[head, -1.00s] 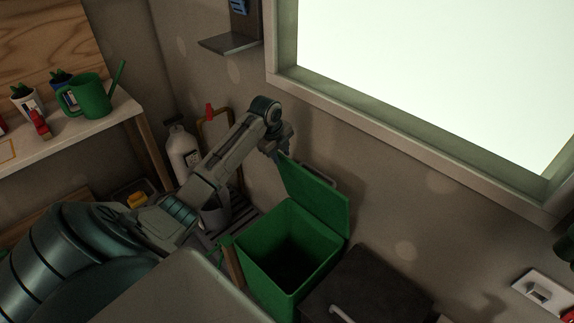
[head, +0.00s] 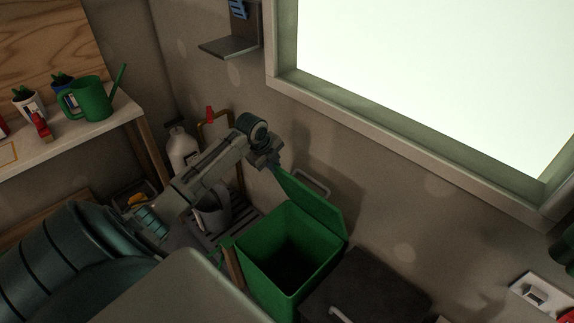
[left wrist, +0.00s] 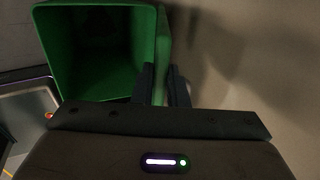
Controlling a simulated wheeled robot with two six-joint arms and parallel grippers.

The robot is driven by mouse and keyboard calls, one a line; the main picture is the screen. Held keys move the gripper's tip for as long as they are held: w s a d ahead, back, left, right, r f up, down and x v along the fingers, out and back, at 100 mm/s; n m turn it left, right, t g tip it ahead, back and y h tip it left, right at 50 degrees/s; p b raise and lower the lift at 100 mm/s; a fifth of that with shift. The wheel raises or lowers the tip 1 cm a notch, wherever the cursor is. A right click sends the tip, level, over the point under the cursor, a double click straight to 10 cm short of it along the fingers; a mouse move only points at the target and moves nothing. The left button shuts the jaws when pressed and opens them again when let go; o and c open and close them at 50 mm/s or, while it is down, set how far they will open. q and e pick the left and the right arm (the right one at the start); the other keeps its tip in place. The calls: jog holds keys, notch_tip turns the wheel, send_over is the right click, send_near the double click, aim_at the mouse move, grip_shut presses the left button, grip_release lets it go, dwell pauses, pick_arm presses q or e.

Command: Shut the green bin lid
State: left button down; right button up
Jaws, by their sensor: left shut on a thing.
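The green bin (head: 262,284) stands against the wall with its mouth uncovered and a dark inside. My left gripper (head: 275,168) is shut on the lid's upper left corner. In the left wrist view the bin (left wrist: 95,85) fills the upper left, and the two fingers of my left gripper (left wrist: 165,82) straddle the lid's edge (left wrist: 163,45). My right gripper is not in view.
A dark box (head: 370,285) with a pale handle stands right of the bin. A grey watering can (head: 212,212) and a white bottle (head: 182,150) are left of it. A shelf (head: 70,140) holds a green watering can (head: 92,100). A window (head: 430,70) is above.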

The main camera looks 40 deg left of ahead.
pick_arm(q)
jog(key=shift+s+a+f+t+p, duration=0.15)
jog(key=shift+s+f+t, duration=0.2)
jog(key=shift+s, duration=0.45)
jog(key=shift+s+f+t+p, duration=0.15)
jog(key=shift+s+f+t, duration=0.2)
jog(key=shift+s, duration=0.4)
jog(key=shift+s+f, duration=0.1)
jog(key=shift+s+a+f+t, duration=0.1)
jog(key=shift+s+f+t, duration=0.15)
jog(key=shift+s+f, duration=0.35)
jog(key=shift+s+f+t, duration=0.25)
jog(key=shift+s, duration=0.55)
jog(key=s+f, duration=0.1)
jog(key=s+f+t, duration=0.1)
jog(key=shift+s+a, duration=0.1)
jog(key=shift+s, duration=0.25)
